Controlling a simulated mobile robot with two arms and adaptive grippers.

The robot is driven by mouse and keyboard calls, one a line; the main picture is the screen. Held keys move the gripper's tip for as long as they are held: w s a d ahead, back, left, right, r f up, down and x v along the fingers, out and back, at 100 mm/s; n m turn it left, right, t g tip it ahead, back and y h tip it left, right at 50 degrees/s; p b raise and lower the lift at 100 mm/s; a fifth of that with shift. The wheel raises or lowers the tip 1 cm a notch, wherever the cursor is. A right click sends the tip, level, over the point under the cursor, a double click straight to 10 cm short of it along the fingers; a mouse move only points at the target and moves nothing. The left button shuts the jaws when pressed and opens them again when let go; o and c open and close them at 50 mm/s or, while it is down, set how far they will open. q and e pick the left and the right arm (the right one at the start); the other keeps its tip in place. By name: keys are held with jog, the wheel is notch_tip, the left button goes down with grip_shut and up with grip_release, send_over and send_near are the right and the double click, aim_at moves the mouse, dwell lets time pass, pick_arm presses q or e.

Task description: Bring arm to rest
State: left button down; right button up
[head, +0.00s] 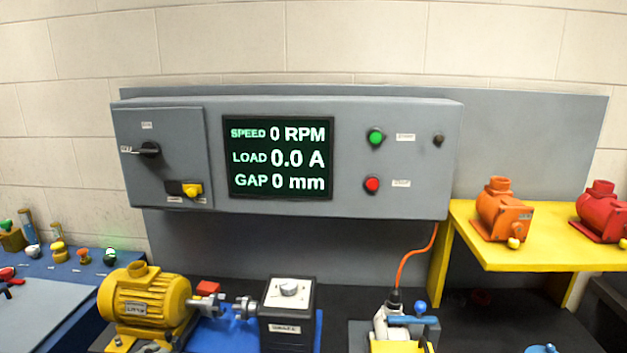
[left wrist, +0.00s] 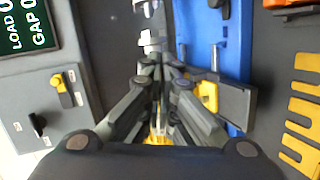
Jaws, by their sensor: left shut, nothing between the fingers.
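My left gripper (left wrist: 163,78) shows in the left wrist view, its fingers together and nothing between them. It is above the bench, over or near a blue base (left wrist: 203,45) and silvery shaft parts (left wrist: 150,42); the height is hard to judge. Neither of my grippers shows in the head view. There, a yellow motor (head: 146,304) stands at the lower left, with a coupling (head: 241,308) between it and a dark grey unit with a white top (head: 289,288).
The control panel (head: 350,112) reads 0 RPM, 0.0 A and 0 mm. An orange motor (head: 503,212) and a red motor (head: 601,212) stand on a yellow shelf (head: 545,255) at right. An orange cable (head: 412,256) hangs below the panel. Small coloured parts lie on a blue surface (head: 62,268) at left.

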pick_arm(q)
jog(key=s+d+f+m+g, duration=0.3)
jog(key=s+d+f+m, duration=0.3)
jog(key=f, duration=0.3)
jog(key=s+d+f+m+g+y, duration=0.2)
jog(key=s+d+f+m+g, duration=0.15)
jog(key=s, duration=0.65)
jog(key=s+d+f+m+g+y, duration=0.2)
jog(key=s+f+m+g, duration=0.25)
jog(key=s, duration=0.65)
notch_tip(320, 180, down, 28)
jog(key=s+m+b, duration=0.1)
jog(key=s+b, duration=0.1)
jog(key=s+a+f, duration=0.1)
jog(key=s+f, duration=0.7)
jog(key=s+a+f+g, duration=0.1)
jog(key=s+a+f, duration=0.1)
jog(key=s+f, duration=0.6)
jog(key=shift+s+a+f+g+b, duration=0.15)
jog(key=shift+s+a+g+b, duration=0.1)
jog(key=shift+g+b, duration=0.1)
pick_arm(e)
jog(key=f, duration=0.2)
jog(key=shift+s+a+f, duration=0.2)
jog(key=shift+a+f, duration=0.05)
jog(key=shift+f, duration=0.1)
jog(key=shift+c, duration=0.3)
